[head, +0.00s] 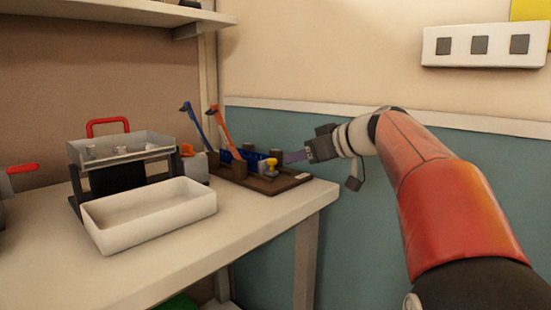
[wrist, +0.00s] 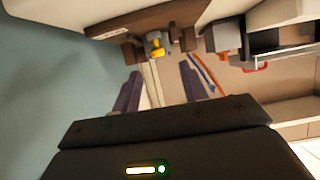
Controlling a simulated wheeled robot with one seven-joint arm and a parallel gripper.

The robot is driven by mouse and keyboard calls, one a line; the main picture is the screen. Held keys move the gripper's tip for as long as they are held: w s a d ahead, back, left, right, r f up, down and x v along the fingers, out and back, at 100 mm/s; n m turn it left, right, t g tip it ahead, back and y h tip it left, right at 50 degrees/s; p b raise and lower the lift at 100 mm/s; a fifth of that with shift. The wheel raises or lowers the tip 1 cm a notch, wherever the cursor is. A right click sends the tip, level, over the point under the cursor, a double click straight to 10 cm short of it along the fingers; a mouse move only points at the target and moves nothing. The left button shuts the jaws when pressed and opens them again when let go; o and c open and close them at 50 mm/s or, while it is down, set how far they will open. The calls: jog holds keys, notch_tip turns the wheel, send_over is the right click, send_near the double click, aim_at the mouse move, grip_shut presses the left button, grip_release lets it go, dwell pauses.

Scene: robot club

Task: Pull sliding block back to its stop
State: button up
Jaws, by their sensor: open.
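A small grey block (wrist: 153,38) with a yellow knob (wrist: 156,48) sits on a dark brown board in the wrist view; I take it to be the sliding block. In the head view the yellow knob (head: 268,165) stands near the front right of the brown board (head: 290,181). My gripper (head: 290,157) is just right of the knob and slightly above the board. In the wrist view my gripper (wrist: 160,78) is open, its two purple fingers apart with nothing between them. The knob lies beyond the fingertips, between their lines. The block's stop cannot be made out.
Blue (head: 192,120) and orange (head: 220,127) levers rise from the board's left side. A white tray (head: 150,212) and a raised grey tray with a red handle (head: 107,127) stand left on the table (head: 235,235). The wall is close behind; the table's right edge is near the board.

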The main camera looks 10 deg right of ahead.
aim_at(275, 161)
jog(key=x, duration=0.5)
jog(key=p+x, duration=0.1)
jog(key=x, duration=0.2)
jog(key=shift+w+d+r, duration=0.15)
jog(key=shift+w+r, duration=0.05)
jog(key=shift+r, duration=0.1)
grip_shut()
jog(key=shift+d, duration=0.1)
